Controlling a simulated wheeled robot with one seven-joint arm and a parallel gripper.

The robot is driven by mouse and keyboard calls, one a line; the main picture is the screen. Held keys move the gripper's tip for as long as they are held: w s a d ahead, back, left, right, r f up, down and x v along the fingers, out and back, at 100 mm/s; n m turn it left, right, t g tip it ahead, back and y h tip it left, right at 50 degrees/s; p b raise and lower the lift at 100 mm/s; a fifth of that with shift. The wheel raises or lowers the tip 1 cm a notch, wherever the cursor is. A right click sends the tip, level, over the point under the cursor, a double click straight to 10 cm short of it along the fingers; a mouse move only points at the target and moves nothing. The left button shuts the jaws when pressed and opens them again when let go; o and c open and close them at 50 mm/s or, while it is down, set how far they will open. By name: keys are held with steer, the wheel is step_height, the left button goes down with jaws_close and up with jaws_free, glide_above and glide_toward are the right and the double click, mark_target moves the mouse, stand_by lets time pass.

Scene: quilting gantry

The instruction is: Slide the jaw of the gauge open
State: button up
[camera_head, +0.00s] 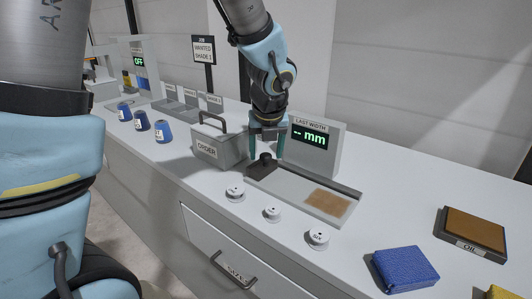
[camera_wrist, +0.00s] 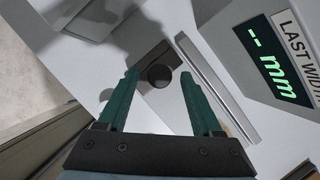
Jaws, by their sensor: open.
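The gauge is a grey tray (camera_head: 291,193) on the white bench, with a display panel (camera_head: 317,150) behind it reading "-- mm" under "LAST WIDTH". Its dark jaw (camera_head: 262,170) with a round knob on top sits at the tray's left end. The knob (camera_wrist: 159,75) shows in the wrist view between and beyond my green fingertips. My gripper (camera_head: 267,151) is open above the jaw, pointing down, with a finger on each side of the knob. I cannot tell whether either finger touches it. A tan patch (camera_head: 327,203) lies at the tray's right end.
A grey ORDER box (camera_head: 218,145) with a handle stands close left of the gauge. Several white round pieces (camera_head: 272,214) lie in front. A blue block (camera_head: 404,268) and a brown OIL pad (camera_head: 472,233) are at right. Blue spools (camera_head: 163,133) stand at left.

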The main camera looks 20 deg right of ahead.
steer(key=shift+w+f, duration=0.1)
steer(key=shift+f, duration=0.15)
jaws_close()
stand_by(0.4)
stand_by(0.9)
